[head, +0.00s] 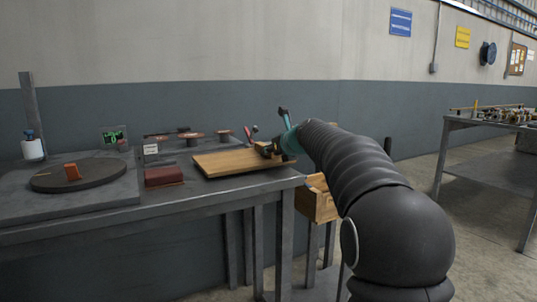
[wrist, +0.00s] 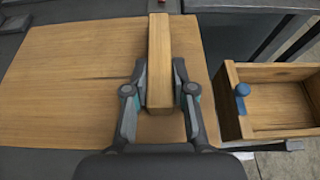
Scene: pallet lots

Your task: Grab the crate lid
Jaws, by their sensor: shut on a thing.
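The crate lid (head: 222,163) is a flat light-wood board lying on the grey workbench, near its right end. In the wrist view the lid (wrist: 65,85) fills the left and middle, with a raised wooden bar (wrist: 159,45) across it. My gripper (wrist: 160,78) is shut on this bar, one finger on each side. In the head view my gripper (head: 270,150) is at the lid's right end, partly hiding it. The open wooden crate (head: 317,204) stands beside the bench, lower than its top. The crate (wrist: 232,105) is right of the lid in the wrist view.
A blue-topped object (wrist: 242,90) is at the crate's near left wall. Another table (head: 490,125) stands at the right.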

